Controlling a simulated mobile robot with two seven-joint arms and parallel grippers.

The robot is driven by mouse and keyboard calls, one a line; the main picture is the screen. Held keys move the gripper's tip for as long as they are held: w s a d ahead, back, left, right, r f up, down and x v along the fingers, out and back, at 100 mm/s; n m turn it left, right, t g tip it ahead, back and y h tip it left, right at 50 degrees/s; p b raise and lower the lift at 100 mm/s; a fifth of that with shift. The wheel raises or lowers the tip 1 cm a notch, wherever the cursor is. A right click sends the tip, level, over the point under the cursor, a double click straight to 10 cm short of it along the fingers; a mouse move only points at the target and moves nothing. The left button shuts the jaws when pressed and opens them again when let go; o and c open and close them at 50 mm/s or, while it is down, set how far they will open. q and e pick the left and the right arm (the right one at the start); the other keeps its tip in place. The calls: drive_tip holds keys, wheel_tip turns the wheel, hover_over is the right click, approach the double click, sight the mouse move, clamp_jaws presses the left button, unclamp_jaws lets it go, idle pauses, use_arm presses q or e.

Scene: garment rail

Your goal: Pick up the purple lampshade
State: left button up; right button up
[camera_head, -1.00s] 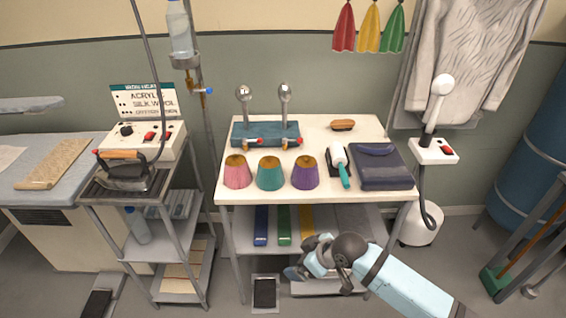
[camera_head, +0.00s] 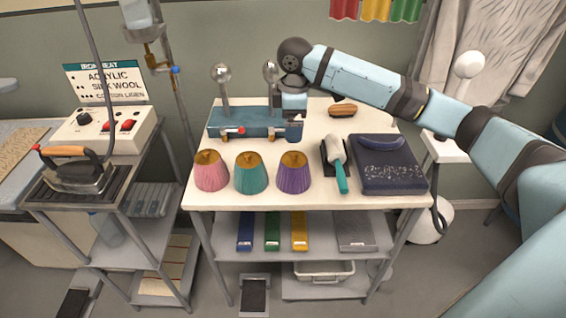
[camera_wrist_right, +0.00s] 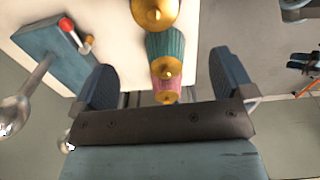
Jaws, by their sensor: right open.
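The purple lampshade (camera_head: 293,174) stands on the white table top, right of the teal lampshade (camera_head: 251,174) and the pink lampshade (camera_head: 211,172). Each has a gold top. My right gripper (camera_head: 292,116) is above the back of the table, behind the purple lampshade and apart from it; its fingers are hard to make out there. In the right wrist view the right gripper (camera_wrist_right: 164,80) has its fingers wide apart. The teal lampshade (camera_wrist_right: 166,45) and pink lampshade (camera_wrist_right: 166,84) show beyond them, with a larger gold top (camera_wrist_right: 155,12) cut by the upper edge. My left gripper is not in view.
A blue steamer block (camera_head: 235,122) with metal-balled posts stands at the back left, close to my right gripper. A teal-handled roller (camera_head: 337,160), a dark blue case (camera_head: 388,165) and a brush (camera_head: 342,110) are to the right. The table's front strip is clear.

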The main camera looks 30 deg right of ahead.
sight(292, 152)
wheel_tip(292, 152, down, 7)
drive_tip(key=shift+d+r, duration=0.1)
drive_tip(key=f, duration=0.6)
drive_tip(key=shift+w+d+f, duration=0.15)
drive_tip(key=shift+w+f, duration=0.05)
drive_tip(key=c, duration=0.7)
